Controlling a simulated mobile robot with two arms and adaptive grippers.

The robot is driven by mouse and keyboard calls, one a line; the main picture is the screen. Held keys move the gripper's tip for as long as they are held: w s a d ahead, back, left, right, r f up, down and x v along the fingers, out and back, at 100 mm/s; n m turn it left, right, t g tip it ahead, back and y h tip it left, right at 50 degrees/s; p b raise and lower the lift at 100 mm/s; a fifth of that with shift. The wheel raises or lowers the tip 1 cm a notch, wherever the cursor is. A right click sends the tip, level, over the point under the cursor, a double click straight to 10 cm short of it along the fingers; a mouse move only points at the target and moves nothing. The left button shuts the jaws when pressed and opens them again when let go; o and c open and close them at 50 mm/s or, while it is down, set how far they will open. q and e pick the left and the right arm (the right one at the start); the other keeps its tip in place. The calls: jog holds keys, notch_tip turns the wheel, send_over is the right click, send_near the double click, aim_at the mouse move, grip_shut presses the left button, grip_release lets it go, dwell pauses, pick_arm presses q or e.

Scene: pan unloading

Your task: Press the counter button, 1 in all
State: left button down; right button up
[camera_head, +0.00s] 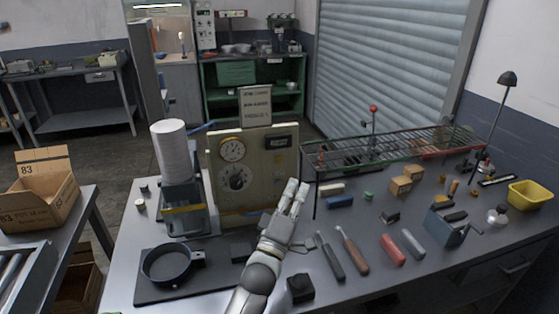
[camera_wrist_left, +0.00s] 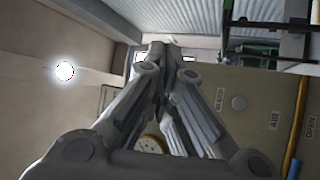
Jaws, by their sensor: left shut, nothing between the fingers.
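The beige panel (camera_head: 262,172) stands upright at the back of the bench, with two round dials and a dark counter display (camera_head: 278,141) at its upper right. I cannot tell whether this is the counter button. My left gripper (camera_head: 296,188) is shut and empty at the panel's lower right. Its fingers (camera_wrist_left: 165,58) meet in the wrist view. Contact with the panel cannot be told. My right gripper is out of view.
A dark round pan (camera_head: 168,265) lies on a black mat at the front left. A white cylinder on a stand (camera_head: 172,150) is left of the panel. Several hand tools (camera_head: 352,250) lie right of my arm. A wire rack (camera_head: 395,150) runs along the back right.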

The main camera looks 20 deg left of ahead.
aim_at(279, 160)
pick_arm(q)
jog(key=w+a+b, duration=0.1)
jog(key=w, duration=0.1)
jog(key=w+a+b, duration=0.1)
jog(key=w+a, duration=0.1)
jog(key=w, duration=0.1)
jog(key=w+a+b, duration=0.1)
jog(key=w+a, duration=0.1)
jog(key=shift+w+b, duration=0.2)
jog(key=shift+b, duration=0.1)
jog(key=shift+w, duration=0.15)
dwell(1.3)
jog(key=shift+w+a, duration=0.2)
jog(key=shift+w+a, duration=0.25)
jog(key=shift+w, duration=0.1)
dwell(0.7)
jog(key=shift+d, duration=0.1)
jog(key=shift+s+d+p, duration=0.3)
jog(key=shift+s+d, duration=0.1)
jog(key=shift+s, duration=0.35)
